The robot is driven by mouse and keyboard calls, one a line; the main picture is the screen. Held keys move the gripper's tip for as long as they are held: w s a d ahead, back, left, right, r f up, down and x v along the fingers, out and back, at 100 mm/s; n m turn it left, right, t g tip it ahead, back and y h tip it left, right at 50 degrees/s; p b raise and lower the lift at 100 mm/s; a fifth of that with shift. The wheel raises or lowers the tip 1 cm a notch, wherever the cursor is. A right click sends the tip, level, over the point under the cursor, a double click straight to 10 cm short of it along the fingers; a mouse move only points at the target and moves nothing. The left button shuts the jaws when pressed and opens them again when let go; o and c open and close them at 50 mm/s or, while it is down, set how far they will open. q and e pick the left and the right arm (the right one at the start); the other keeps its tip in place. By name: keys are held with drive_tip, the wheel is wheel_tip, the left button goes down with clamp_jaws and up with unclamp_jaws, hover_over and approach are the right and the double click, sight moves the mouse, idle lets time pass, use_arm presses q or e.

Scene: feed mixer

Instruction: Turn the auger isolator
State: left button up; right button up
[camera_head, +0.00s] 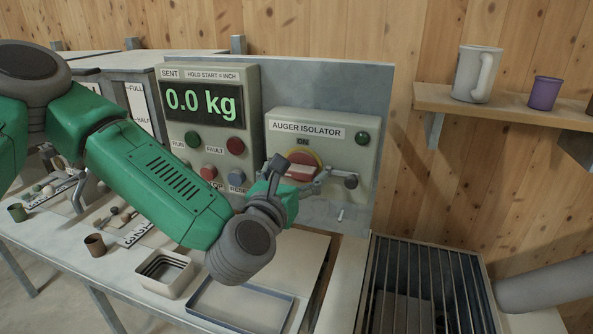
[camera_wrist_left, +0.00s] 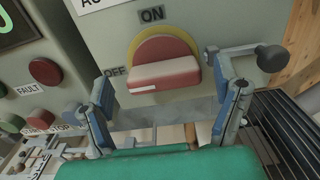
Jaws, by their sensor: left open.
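The auger isolator (camera_head: 326,150) is a grey box with a red rotary switch (camera_head: 303,163) on a yellow disc. In the left wrist view the red handle (camera_wrist_left: 165,75) lies roughly horizontal, with ON above it, OFF at its left and a white mark low on its left part. My left gripper (camera_head: 300,178) is open in front of the switch. In the wrist view its blue-grey fingers (camera_wrist_left: 163,96) stand at either side of the handle, apart from each other; I cannot tell whether either touches it. My right gripper is not in view.
A grey bar with a dark knob (camera_head: 350,181) stands right of the switch. Left is the control panel (camera_head: 207,110) reading 0.0 kg, with several buttons. Below are a shallow tray (camera_head: 240,318) and a square container (camera_head: 164,288). A barred grate (camera_head: 425,290) lies lower right.

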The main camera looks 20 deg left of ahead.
use_arm(q)
drive_tip(key=shift+d, duration=0.1)
drive_tip(key=c, duration=1.2)
drive_tip(key=shift+m, duration=0.4)
drive_tip(key=m+b, duration=0.1)
drive_tip(key=m, duration=0.2)
drive_tip(key=shift+f+b, duration=0.1)
drive_tip(key=shift+b, duration=0.3)
drive_tip(key=m+b, duration=0.1)
drive_tip(key=m, duration=0.3)
drive_tip(key=shift+d, duration=0.15)
drive_tip(key=m+b, duration=0.1)
drive_tip(key=m, duration=0.9)
drive_tip(key=shift+f, duration=0.2)
